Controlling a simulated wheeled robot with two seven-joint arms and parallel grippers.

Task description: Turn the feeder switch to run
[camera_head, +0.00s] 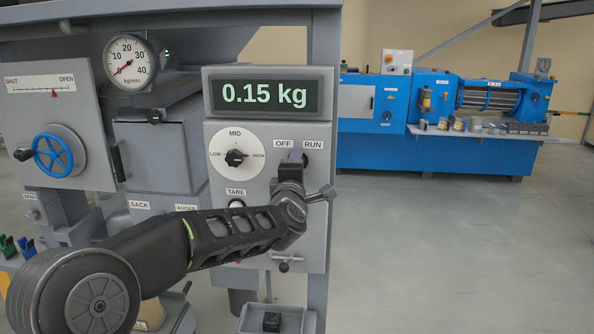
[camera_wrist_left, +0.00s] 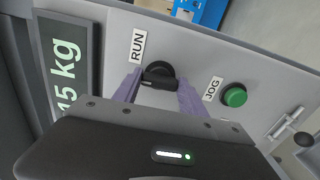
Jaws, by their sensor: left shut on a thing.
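The feeder switch is a black knob between the OFF and RUN labels on the grey control panel (camera_head: 260,128), mostly hidden by my left gripper (camera_head: 295,158) in the head view. In the left wrist view, the feeder switch (camera_wrist_left: 160,72) shows its black grip bar between the two purple fingers of my left gripper (camera_wrist_left: 158,88). The fingers are shut on it. The RUN label (camera_head: 313,145) sits right of the OFF label (camera_head: 283,143). I cannot tell which label the knob points to. My right gripper is not in view.
A display (camera_head: 264,95) above the switch reads 0.15 kg. A LOW/MID/HIGH dial (camera_head: 235,157) and the TARE button (camera_head: 236,203) are left of my gripper. A green JOG button (camera_wrist_left: 235,96) is close by. A blue handwheel (camera_head: 54,152) stands left; open floor lies right.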

